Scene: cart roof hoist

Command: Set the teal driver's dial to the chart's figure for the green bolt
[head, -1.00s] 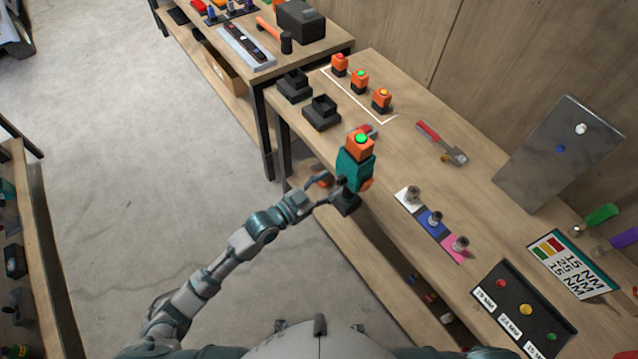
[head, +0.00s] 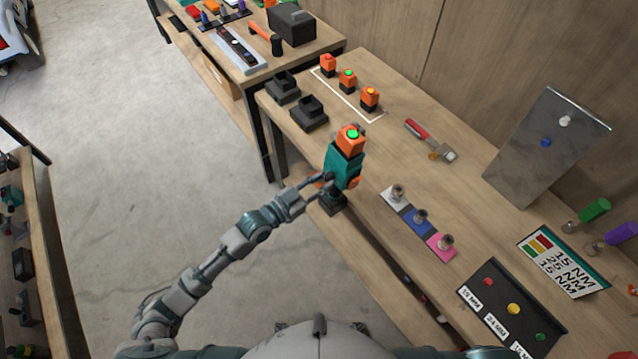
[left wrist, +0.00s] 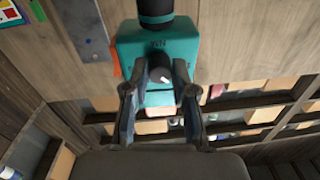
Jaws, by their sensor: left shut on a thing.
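My left gripper (head: 326,184) is shut on the teal driver (head: 344,164) and holds it at the bench's front edge. The driver has an orange top with a green light and a dark lower end. In the left wrist view the teal driver (left wrist: 156,50) sits between the fingers, with a dark round dial (left wrist: 161,75) bearing a white mark; its setting is unreadable. The chart (head: 563,262) shows red, yellow and green patches beside figures seeming to read 15, 25 and 15 NM; green seems lowest. A green bolt (head: 540,337) is on the dark panel (head: 497,318). My right gripper is out of view.
Orange blocks (head: 347,77) stand in a white outline at the back; black holders (head: 309,113) are to their left. A red-handled tool (head: 430,138), coloured pads with metal fittings (head: 420,217) and a grey upright plate (head: 548,150) stand along the bench.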

